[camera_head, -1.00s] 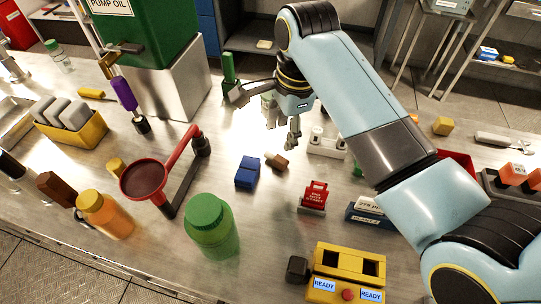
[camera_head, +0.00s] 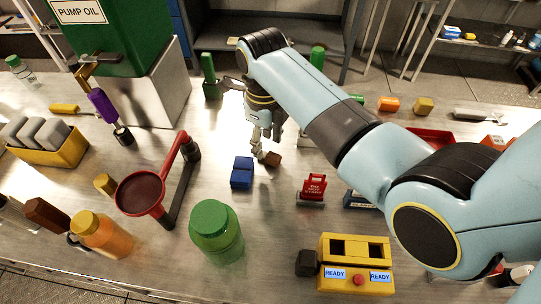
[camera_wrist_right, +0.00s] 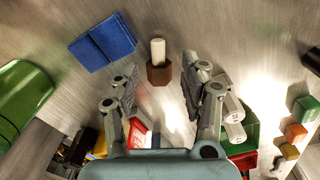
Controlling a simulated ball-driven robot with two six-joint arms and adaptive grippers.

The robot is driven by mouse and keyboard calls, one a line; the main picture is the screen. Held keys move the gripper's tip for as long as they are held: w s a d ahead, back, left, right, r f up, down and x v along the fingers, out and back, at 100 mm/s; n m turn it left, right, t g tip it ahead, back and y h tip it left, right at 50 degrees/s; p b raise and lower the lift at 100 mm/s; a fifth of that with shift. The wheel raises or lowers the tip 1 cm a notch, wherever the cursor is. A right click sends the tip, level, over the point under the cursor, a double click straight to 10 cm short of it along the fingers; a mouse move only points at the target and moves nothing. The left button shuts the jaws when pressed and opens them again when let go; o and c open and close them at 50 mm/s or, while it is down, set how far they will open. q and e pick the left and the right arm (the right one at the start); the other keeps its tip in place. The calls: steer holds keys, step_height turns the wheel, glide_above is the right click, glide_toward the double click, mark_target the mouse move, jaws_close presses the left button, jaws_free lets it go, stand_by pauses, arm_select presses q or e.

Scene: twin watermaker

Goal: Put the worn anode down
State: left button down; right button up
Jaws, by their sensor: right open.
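A small brown hexagonal piece with a pale rod, which looks like the worn anode (camera_wrist_right: 158,73), lies on the metal bench. In the head view the brown piece (camera_head: 272,159) shows just below my right gripper (camera_head: 262,143), right of a blue block (camera_head: 242,172). In the right wrist view my right gripper (camera_wrist_right: 160,72) has its fingers spread. The anode shows in the gap between the fingertips with clear space on both sides, and neither finger visibly touches it. My left gripper is out of view.
A yellow READY box (camera_head: 355,262) is at the front. Bare bench lies between the funnel stand and the blue block.

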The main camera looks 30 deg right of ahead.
mark_target(265, 153)
step_height(265, 153, down, 4)
steer(key=shift+s+a+f, duration=0.1)
jaws_close()
steer(key=shift+r, duration=0.2)
